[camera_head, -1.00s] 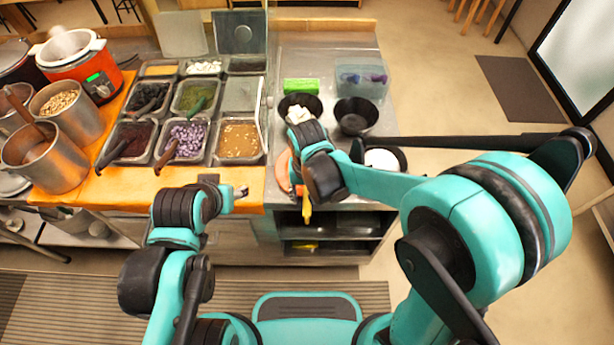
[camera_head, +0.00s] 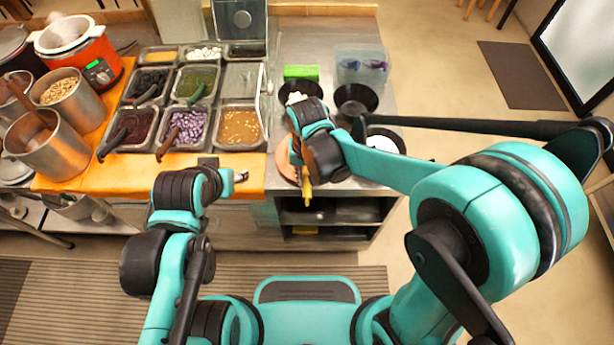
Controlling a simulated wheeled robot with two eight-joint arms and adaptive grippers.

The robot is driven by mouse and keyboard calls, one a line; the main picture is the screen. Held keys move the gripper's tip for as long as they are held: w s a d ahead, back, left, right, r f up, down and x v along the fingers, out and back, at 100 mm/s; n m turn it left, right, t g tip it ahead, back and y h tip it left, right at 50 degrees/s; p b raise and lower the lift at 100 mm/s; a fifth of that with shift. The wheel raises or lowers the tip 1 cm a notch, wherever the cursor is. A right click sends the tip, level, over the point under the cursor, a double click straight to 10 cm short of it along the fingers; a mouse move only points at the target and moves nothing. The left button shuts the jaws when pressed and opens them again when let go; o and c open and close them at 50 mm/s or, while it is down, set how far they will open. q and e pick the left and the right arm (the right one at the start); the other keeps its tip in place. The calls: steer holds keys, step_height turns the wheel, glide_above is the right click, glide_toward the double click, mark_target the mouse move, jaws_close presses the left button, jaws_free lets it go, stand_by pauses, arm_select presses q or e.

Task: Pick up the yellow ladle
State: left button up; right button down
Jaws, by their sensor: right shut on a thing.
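The yellow ladle (camera_head: 306,193) shows as a short yellow length below my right wrist, at the counter's front edge. The rest of it is hidden by my arm. My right gripper (camera_head: 299,168) is mostly hidden beneath the wrist and is shut on the ladle. My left gripper (camera_head: 236,175) hovers over the front of the orange mat, apart from the ladle. Its fingers are too small to tell whether they are open.
Topping trays (camera_head: 239,140) and metal pots (camera_head: 48,143) stand on the left. Black bowls (camera_head: 355,99), a green block (camera_head: 301,72) and a clear bin (camera_head: 362,64) are on the right. A round orange-brown item (camera_head: 284,158) lies beside my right wrist.

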steer(key=s+d+r+p, duration=0.4)
steer(key=d+r, duration=0.4)
steer(key=d, duration=0.2)
steer(key=shift+s+d+r, duration=0.2)
steer(key=shift+s+d, duration=0.1)
steer(key=shift+s, duration=0.2)
stand_by(0.8)
